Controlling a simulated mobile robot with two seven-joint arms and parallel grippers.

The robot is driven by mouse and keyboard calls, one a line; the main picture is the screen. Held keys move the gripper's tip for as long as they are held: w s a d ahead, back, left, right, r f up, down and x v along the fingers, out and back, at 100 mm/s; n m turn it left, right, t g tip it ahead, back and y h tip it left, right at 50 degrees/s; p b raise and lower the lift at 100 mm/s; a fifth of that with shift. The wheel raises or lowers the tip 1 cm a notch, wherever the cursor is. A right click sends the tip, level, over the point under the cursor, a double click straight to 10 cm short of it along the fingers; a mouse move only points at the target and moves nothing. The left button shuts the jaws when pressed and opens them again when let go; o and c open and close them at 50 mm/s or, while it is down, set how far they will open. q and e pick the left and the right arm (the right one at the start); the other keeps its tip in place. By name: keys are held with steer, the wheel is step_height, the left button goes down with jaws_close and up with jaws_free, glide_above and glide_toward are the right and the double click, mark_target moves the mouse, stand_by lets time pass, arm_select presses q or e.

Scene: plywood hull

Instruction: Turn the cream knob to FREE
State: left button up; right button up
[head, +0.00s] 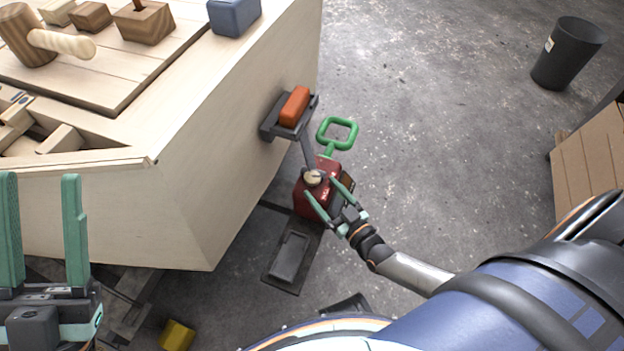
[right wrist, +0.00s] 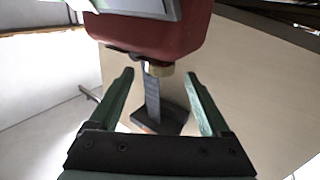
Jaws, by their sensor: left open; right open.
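The cream knob (head: 313,177) sits on the red box (head: 309,203) beside the plywood hull. A dark pointer line seems to show on it; its setting cannot be read, nor can the small white lettering on the box. My right gripper (head: 319,186) is open, its green fingers reaching toward the knob. My left gripper (head: 41,178) is open and empty at the lower left.
A green loop handle (head: 338,133) rises beside the red box. A dark bracket (head: 270,130) with an orange block (head: 294,106) juts from the hull wall (head: 225,165). Mallet (head: 40,40) and wooden blocks lie on the hull. A bin (head: 567,55) stands far right; floor between is clear.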

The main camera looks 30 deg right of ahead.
mark_target(317, 183)
steer(key=w, duration=0.1)
steer(key=w+b, duration=0.1)
steer(key=w, duration=0.3)
steer(key=shift+w+a, duration=0.1)
steer(key=shift+a, duration=0.25)
jaws_close()
stand_by(0.3)
